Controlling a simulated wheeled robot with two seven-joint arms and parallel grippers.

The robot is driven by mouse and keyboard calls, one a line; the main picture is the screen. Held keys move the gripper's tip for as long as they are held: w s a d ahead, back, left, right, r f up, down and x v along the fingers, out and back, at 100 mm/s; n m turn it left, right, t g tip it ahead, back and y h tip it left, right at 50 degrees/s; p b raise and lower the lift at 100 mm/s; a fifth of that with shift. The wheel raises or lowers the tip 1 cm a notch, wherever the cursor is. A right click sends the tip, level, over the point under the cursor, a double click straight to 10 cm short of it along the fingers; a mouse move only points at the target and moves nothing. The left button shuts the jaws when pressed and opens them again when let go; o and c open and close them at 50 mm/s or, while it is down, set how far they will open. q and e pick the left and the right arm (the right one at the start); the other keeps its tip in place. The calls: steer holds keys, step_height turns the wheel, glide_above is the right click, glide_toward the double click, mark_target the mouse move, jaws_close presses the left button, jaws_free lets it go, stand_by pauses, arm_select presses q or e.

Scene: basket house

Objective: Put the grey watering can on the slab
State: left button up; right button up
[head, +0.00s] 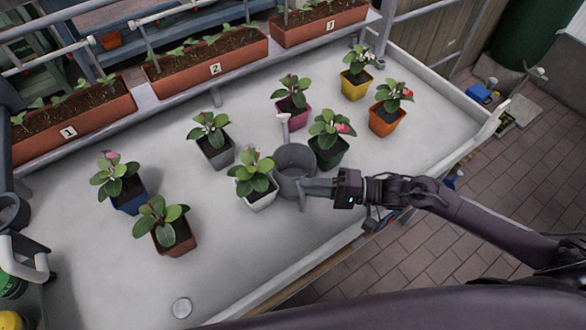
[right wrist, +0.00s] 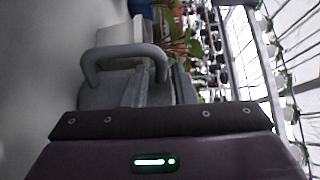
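The grey watering can (head: 295,170) stands upright on the pale tabletop (head: 330,245), among potted plants. A pale spout rises at its far side. My right gripper (head: 316,187) is at the can's near right side. In the right wrist view, the can's grey loop handle (right wrist: 122,52) lies ahead, and its near end passes between my right fingers (right wrist: 155,88). The fingers look apart; I cannot tell whether they touch the handle. My left gripper is not in view. A pale flat piece (head: 520,112) on the paved floor at right may be the slab; I cannot be sure.
A white-potted plant (head: 257,185) stands close left of the can, and a dark green pot (head: 328,152) close right. Several other potted plants spread over the table. Planter boxes (head: 210,70) line the back.

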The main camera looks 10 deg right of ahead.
steer(key=x, duration=0.4)
steer(key=shift+a+p, duration=0.3)
steer(key=shift+p, duration=0.05)
